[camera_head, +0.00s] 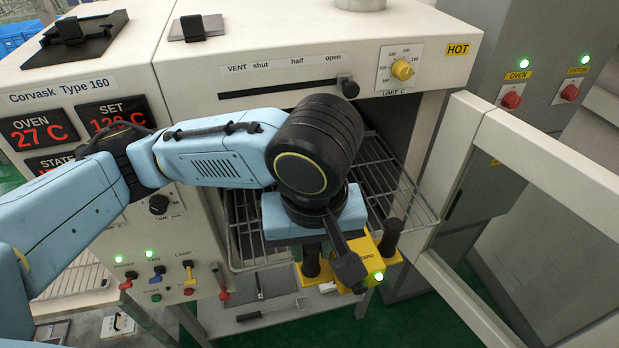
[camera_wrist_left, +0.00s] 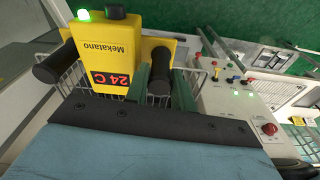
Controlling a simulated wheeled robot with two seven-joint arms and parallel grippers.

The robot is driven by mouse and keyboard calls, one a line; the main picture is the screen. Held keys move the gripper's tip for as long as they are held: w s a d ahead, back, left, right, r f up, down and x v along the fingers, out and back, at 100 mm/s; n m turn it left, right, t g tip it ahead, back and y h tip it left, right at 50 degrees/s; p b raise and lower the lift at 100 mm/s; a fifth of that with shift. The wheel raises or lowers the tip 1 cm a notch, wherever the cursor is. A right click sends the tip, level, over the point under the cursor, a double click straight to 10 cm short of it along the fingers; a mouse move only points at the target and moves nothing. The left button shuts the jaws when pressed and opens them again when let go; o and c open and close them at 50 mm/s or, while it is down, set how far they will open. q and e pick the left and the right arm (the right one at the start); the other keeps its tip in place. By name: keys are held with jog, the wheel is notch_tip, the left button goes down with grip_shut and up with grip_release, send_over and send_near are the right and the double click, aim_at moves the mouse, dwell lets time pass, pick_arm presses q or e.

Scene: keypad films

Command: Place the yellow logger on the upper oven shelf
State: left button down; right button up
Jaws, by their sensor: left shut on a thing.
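The yellow logger (camera_head: 370,268) has a lit green lamp, black grips and, in the wrist view, a red "24 C" display on its face (camera_wrist_left: 97,57). The logger is in front of the open oven mouth, near the front edge of the wire oven shelf (camera_head: 405,198). My gripper and arm hide much of the logger and shelf. I cannot tell whether the logger touches the shelf. My right gripper is not in view.
The oven door (camera_head: 541,170) stands open on the right. The vent slider knob (camera_head: 350,88) and limit dial (camera_head: 402,69) are above the opening. A control panel (camera_head: 160,275) with switches is at the lower left. Grey cabinets stand behind the door.

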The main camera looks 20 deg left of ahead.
pick_arm(q)
jog(key=w+a, duration=1)
jog(key=w, duration=0.4)
notch_tip(320, 180, down, 6)
jog(key=shift+w+a+f, duration=0.15)
jog(key=shift+f, duration=0.05)
jog(key=shift+w+f, duration=0.1)
jog(key=shift+f, duration=0.15)
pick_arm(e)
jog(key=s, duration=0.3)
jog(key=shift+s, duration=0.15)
pick_arm(q)
jog(key=c, duration=1.6)
grip_release()
jog(key=shift+f, duration=0.15)
jog(key=o, duration=0.4)
